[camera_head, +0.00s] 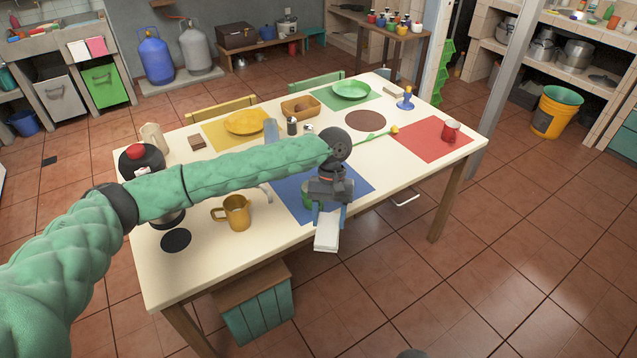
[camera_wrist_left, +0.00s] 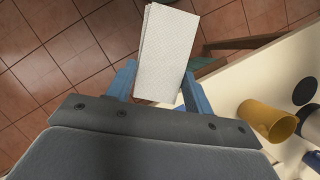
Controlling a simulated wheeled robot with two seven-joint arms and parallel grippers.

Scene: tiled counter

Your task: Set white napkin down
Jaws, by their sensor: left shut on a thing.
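My left gripper (camera_head: 331,215) is shut on the white napkin (camera_head: 327,239), a folded rectangular stack. It holds the napkin near the front edge of the table, by the blue placemat (camera_head: 293,203). The left wrist view shows the napkin (camera_wrist_left: 167,52) between the two blue fingers of the left gripper (camera_wrist_left: 160,85), with floor tiles behind most of it. Whether the napkin touches the table edge I cannot tell. A green item on the blue placemat is partly hidden behind the gripper. My right gripper is not in view.
An orange mug (camera_head: 236,213) stands left of the blue placemat and also shows in the left wrist view (camera_wrist_left: 268,120). A red placemat (camera_head: 433,138) with a red cup (camera_head: 450,131) lies at the right. A wooden stool or crate (camera_head: 255,300) stands below the front edge.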

